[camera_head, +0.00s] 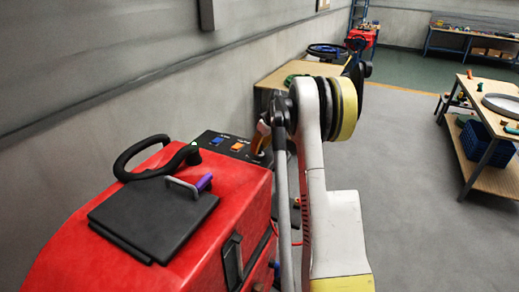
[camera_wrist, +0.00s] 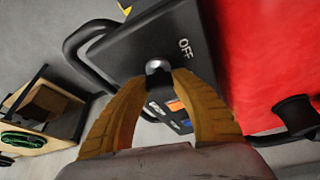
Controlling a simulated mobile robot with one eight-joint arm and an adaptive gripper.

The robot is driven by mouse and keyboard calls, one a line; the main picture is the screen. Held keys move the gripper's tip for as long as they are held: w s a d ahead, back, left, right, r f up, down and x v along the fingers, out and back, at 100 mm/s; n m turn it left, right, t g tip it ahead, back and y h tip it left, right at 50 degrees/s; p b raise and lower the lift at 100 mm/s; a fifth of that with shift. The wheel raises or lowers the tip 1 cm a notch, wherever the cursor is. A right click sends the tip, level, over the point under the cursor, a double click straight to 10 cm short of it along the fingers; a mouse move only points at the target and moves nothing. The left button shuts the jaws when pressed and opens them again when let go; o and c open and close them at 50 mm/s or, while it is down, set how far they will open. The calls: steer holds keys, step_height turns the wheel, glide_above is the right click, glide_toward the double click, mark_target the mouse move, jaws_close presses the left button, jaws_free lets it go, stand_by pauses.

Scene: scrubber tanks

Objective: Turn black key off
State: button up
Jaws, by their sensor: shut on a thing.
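The red scrubber machine (camera_head: 160,200) has a black control panel (camera_head: 213,143) on its top, against the wall side. In the wrist view, the panel (camera_wrist: 130,45) carries a silver round key switch (camera_wrist: 158,66) with a white "OFF" label (camera_wrist: 186,48) beside it. My gripper (camera_wrist: 161,78) has its two tan fingers shut at this switch, on the small black key (camera_wrist: 158,80), which is mostly hidden between the fingertips. In the head view, my gripper (camera_head: 260,141) reaches the panel's right end, and the arm hides the key.
A black handle loop (camera_head: 140,158) and a black lid with a purple-ended handle (camera_head: 155,220) lie on the machine's top. Blue and orange switches (camera_head: 238,146) sit on the panel. A wooden table (camera_head: 490,100) stands at the right, with grey floor clear between.

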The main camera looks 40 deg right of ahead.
steer(key=shift+n+g+y, duration=0.3)
steer(key=shift+n+y, duration=0.3)
steer(key=shift+n, duration=1)
steer(key=o, duration=1.2)
steer(key=v, duration=1.2)
steer(key=shift+d+f, duration=0.1)
steer(key=shift+s, duration=0.1)
